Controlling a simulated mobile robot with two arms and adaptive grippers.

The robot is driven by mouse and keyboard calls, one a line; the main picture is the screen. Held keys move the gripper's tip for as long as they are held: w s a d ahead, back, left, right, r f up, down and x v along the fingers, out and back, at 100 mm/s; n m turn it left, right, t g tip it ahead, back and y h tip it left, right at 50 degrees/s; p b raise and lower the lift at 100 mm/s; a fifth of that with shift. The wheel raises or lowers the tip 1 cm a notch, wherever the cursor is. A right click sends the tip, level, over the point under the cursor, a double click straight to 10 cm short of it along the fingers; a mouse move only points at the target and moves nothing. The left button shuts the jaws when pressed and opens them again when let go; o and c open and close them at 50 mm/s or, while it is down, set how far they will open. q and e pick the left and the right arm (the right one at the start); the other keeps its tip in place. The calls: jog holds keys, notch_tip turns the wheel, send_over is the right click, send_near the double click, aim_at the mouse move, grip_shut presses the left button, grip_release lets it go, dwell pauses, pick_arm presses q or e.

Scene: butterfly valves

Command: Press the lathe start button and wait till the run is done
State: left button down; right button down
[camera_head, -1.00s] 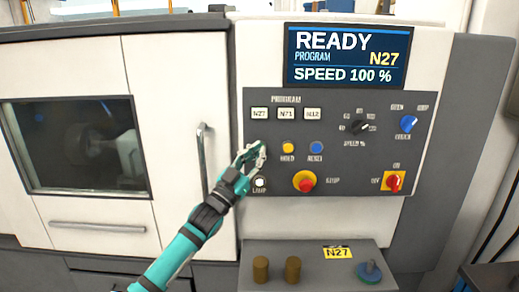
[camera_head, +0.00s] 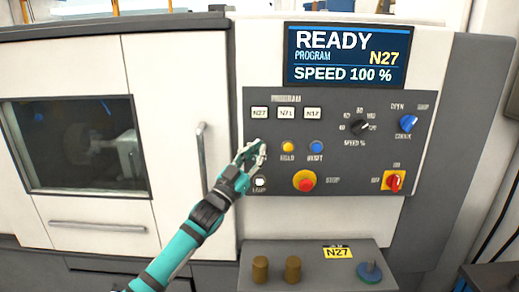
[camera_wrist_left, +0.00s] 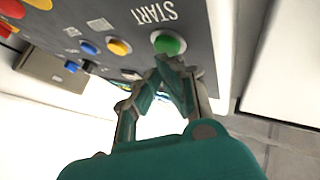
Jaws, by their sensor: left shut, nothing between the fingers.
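The lathe control panel (camera_head: 345,178) fills the middle right. The display (camera_head: 346,57) reads READY, PROGRAM N27, SPEED 100 %. The green start button (camera_wrist_left: 168,43) shows in the left wrist view under the word START; in the head view my gripper hides it. My left gripper (camera_head: 257,148) is shut and empty, at the panel's left side. In the wrist view its fingertips (camera_wrist_left: 170,65) are right by the button's lower edge; I cannot tell whether they touch it. The lathe window (camera_head: 80,148) shows grey machine parts inside. My right gripper is not in view.
Near the gripper are the white lamp (camera_head: 260,182), the yellow hold button (camera_head: 288,147) and the blue reset button (camera_head: 316,147). The red stop button (camera_head: 305,181) is further right. The door handle (camera_head: 202,160) stands left. A shelf (camera_head: 318,252) below holds two brown cylinders.

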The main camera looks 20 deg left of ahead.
pick_arm(q)
jog(key=shift+w+a, duration=0.1)
jog(key=shift+w, duration=0.35)
dwell(0.7)
jog(key=shift+s, duration=0.15)
jog(key=shift+s+d, duration=0.25)
jog(key=shift+s, duration=0.45)
jog(key=s+p, duration=0.1)
jog(key=s, duration=0.1)
jog(key=s+d+p, duration=0.1)
jog(key=s, duration=0.1)
jog(key=shift+s+d+p, duration=0.2)
jog(key=shift+s+p, duration=0.15)
jog(key=shift+s, duration=0.05)
jog(key=shift+f, duration=0.1)
dwell(0.5)
